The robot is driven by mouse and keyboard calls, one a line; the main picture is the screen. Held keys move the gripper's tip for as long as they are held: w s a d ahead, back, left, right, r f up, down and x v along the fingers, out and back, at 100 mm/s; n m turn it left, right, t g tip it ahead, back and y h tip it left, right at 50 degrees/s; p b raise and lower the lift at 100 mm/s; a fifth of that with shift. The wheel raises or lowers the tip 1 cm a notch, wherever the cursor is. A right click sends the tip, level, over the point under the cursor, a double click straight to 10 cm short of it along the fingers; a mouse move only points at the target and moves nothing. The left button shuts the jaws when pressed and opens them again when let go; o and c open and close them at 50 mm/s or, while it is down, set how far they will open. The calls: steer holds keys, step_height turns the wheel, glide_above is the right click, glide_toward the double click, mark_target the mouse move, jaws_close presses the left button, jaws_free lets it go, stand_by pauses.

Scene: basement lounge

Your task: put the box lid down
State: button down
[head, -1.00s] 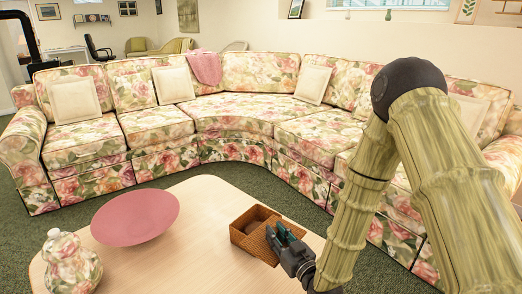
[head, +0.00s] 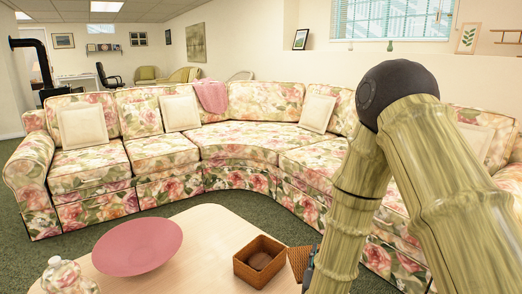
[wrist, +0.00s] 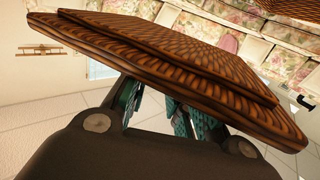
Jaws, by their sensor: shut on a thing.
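The box lid is a brown woven panel with a raised middle; in the wrist view the lid (wrist: 170,60) spans the picture, tilted. My gripper (wrist: 155,108) is shut on the lid's edge, with its teal fingers partly hidden behind it. In the head view the lid (head: 298,260) shows as a narrow woven strip just right of the box, and my gripper (head: 309,268) is mostly hidden by my arm. The open woven box (head: 245,272) stands on the pale wooden table (head: 205,222). Something brown and rounded (head: 260,260) lies inside it.
A pink bowl (head: 137,246) and a floral vase (head: 66,276) stand on the table's left part. Bare tabletop lies between bowl and box. A floral sectional sofa (head: 230,145) curves behind the table. A woven surface shows in the wrist view's top right corner.

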steer(key=shift+s+d+r+m+h, duration=0.15)
steer(key=shift+s+d+m+h, duration=0.1)
steer(key=shift+d+m+h, duration=0.05)
steer(key=shift+d+r+p, duration=0.15)
steer(key=shift+r+p, duration=0.15)
steer(key=shift+r, duration=0.05)
steer(key=shift+n+y, duration=0.6)
step_height(320, 180, up, 6)
steer(key=p, duration=0.9)
steer(key=shift+s+f, duration=0.15)
steer(key=shift+f, duration=0.05)
step_height(320, 180, up, 12)
steer(key=s+n+y+p, duration=0.2)
steer(key=s+y+p, duration=0.1)
steer(key=p, duration=1.8)
steer(key=shift+t+y, duration=0.3)
steer(key=shift+y, duration=0.1)
